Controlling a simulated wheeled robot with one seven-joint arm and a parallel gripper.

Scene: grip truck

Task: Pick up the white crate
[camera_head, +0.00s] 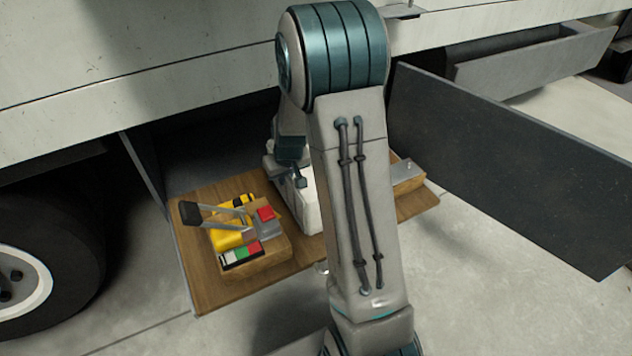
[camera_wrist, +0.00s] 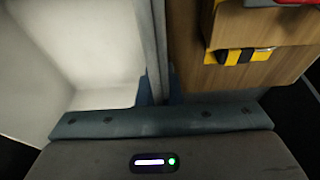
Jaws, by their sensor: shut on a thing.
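The white crate (camera_head: 308,212) stands on a wooden board (camera_head: 222,296) in the head view, largely hidden behind my arm. In the wrist view the crate (camera_wrist: 75,45) fills the left side, and I look into its pale inside. My gripper (camera_wrist: 158,90) is shut on the crate's side wall, with blue-grey fingers just visible at that wall. In the head view my gripper (camera_head: 297,180) is at the crate's upper left edge, partly hidden by my arm. I cannot tell whether the crate touches the board.
A wooden box (camera_head: 262,262) with yellow, red and green items and a black-handled tool stands left of the crate. Another wooden box (camera_head: 405,180) is at the right. A dark open panel (camera_head: 500,160), the truck side (camera_head: 130,60) and a wheel (camera_head: 45,240) border the space.

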